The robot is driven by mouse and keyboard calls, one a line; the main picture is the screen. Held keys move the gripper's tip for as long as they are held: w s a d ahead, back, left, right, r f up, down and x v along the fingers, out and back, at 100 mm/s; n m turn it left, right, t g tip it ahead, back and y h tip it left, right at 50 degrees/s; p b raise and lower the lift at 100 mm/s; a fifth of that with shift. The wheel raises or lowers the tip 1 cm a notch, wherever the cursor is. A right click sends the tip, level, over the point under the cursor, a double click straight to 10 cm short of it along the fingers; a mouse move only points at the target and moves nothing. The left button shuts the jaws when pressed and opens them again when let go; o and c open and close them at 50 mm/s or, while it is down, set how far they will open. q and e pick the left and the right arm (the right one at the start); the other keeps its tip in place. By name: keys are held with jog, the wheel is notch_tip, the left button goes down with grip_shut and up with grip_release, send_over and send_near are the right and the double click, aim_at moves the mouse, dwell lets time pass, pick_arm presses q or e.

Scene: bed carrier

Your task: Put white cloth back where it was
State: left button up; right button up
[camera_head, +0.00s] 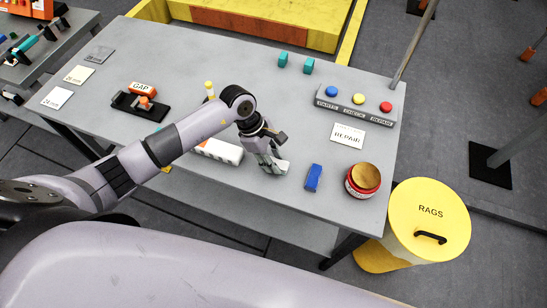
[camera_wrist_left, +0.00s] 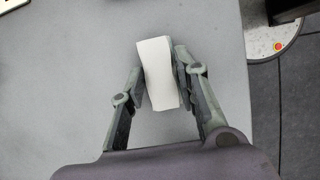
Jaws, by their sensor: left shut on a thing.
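The white cloth (camera_wrist_left: 158,73) is a small pale folded piece, held between the two fingers of my left gripper (camera_wrist_left: 160,78) in the left wrist view. In the head view my left gripper (camera_head: 272,160) points down over the front middle of the grey table (camera_head: 240,75), and a bit of the cloth (camera_head: 281,167) shows at its fingertips. I cannot tell whether the cloth touches the tabletop. My right gripper is not in view.
A white and orange block (camera_head: 219,151) lies left of the gripper. A blue block (camera_head: 314,178) and a red tin (camera_head: 362,181) are to its right. A yellow bin marked RAGS (camera_head: 430,210) stands beyond the table's right edge. A button panel (camera_head: 354,104) is at the back right.

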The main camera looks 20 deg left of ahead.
pick_arm(q)
jog(key=o, duration=1)
jog(key=shift+f, duration=0.1)
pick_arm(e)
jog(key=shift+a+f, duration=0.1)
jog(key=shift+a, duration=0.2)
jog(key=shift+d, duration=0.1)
pick_arm(q)
jog(key=shift+r+p, duration=0.3)
jog(key=shift+p, duration=0.1)
jog(key=b+v, duration=0.4)
jog(key=v, duration=0.7)
jog(key=shift+a+r+b, duration=0.15)
jog(key=shift+r+b, duration=0.2)
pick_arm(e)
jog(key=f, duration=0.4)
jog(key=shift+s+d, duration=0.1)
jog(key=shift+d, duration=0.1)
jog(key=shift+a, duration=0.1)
